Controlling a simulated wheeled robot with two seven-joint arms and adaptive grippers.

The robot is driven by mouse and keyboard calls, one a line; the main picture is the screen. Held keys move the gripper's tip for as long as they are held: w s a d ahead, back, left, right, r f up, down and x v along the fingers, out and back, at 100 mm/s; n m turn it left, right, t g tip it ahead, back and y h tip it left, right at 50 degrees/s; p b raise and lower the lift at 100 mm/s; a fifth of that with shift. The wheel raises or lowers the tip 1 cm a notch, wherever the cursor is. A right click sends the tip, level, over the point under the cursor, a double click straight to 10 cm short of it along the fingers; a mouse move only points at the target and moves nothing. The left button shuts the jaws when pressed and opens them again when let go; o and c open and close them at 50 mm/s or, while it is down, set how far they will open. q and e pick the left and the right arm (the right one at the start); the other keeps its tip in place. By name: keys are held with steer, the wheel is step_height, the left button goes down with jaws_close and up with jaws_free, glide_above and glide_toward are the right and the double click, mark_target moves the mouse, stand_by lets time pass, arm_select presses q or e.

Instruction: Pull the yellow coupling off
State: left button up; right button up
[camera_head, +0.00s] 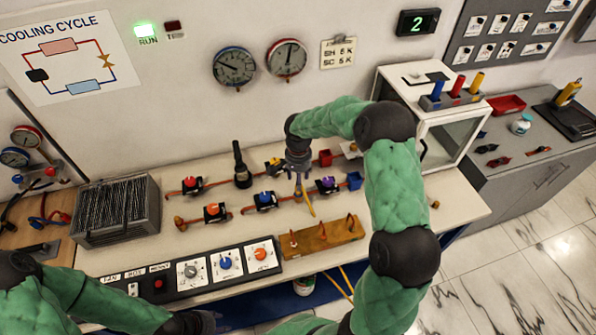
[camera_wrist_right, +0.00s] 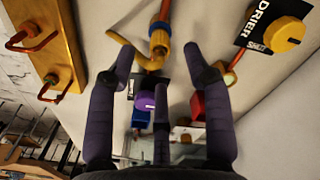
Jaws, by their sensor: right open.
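The yellow coupling (camera_wrist_right: 158,42) is on a copper pipe in the right wrist view, with a blue ring and a yellow hose bending off to the left. My right gripper (camera_wrist_right: 159,72) is open; the coupling shows just beyond and between its fingertips, and I cannot tell whether they touch it. In the head view my right gripper (camera_head: 299,178) points down over the bench, largely hiding the coupling, and the yellow hose (camera_head: 309,203) hangs below it. My left gripper (camera_head: 203,321) is low at the bottom edge, partly cut off, its jaws unclear.
A purple valve knob (camera_head: 328,182) and a blue block (camera_head: 354,181) stand close right of the gripper. A finned unit (camera_head: 118,211) is at left; a white cabinet (camera_head: 447,135) stands at right.

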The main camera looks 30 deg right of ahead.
step_height(320, 180, down, 6)
stand_by(0.4)
jaws_close()
stand_by(0.3)
